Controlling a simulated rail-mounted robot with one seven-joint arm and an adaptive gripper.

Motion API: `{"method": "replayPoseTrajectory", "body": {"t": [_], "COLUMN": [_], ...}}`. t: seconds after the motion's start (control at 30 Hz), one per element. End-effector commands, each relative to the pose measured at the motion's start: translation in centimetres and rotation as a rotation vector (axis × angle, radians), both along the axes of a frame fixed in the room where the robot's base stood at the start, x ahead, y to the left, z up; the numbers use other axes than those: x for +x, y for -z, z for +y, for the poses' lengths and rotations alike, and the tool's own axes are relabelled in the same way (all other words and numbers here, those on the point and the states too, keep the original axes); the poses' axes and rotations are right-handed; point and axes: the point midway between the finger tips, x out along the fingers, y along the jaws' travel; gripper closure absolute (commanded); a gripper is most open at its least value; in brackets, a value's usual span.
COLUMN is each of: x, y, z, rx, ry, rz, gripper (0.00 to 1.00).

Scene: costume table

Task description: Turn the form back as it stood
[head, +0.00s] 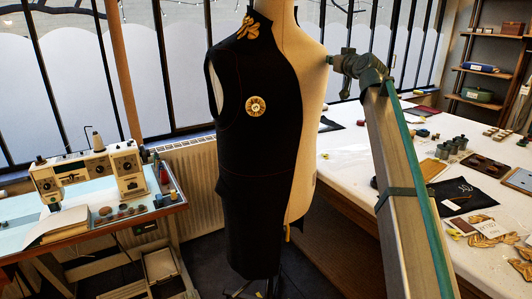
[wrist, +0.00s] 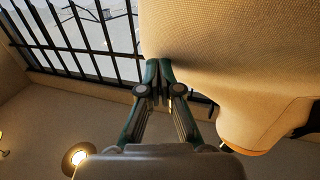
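The dress form (head: 305,110) stands upright in the middle of the head view. A dark sleeveless garment (head: 255,150) with gold embroidery at the neck and a round gold badge (head: 256,106) covers its left part; its right part is bare cream cloth. My gripper (head: 330,60) is at the form's right edge, near shoulder height. In the wrist view, the form's cream surface (wrist: 230,60) fills the upper right. My gripper (wrist: 160,66) shows there with its fingertips together, with nothing seen between them, beside the form. I cannot tell whether they touch it.
A white worktable (head: 350,165) with fabric, tins and trims stands right of and behind the form. A sewing machine (head: 90,175) sits on a table at the left. A radiator (head: 190,175) and windows are behind. Shelves (head: 490,70) stand far right.

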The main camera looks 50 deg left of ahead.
Motion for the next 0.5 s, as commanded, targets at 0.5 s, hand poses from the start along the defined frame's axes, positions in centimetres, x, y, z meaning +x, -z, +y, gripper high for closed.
{"method": "replayPoseTrajectory", "body": {"t": [0.5], "x": [1.7], "y": [0.1], "z": [2.3], "rx": [-0.001], "ry": [-0.003], "rz": [0.002], "gripper": [1.00]}}
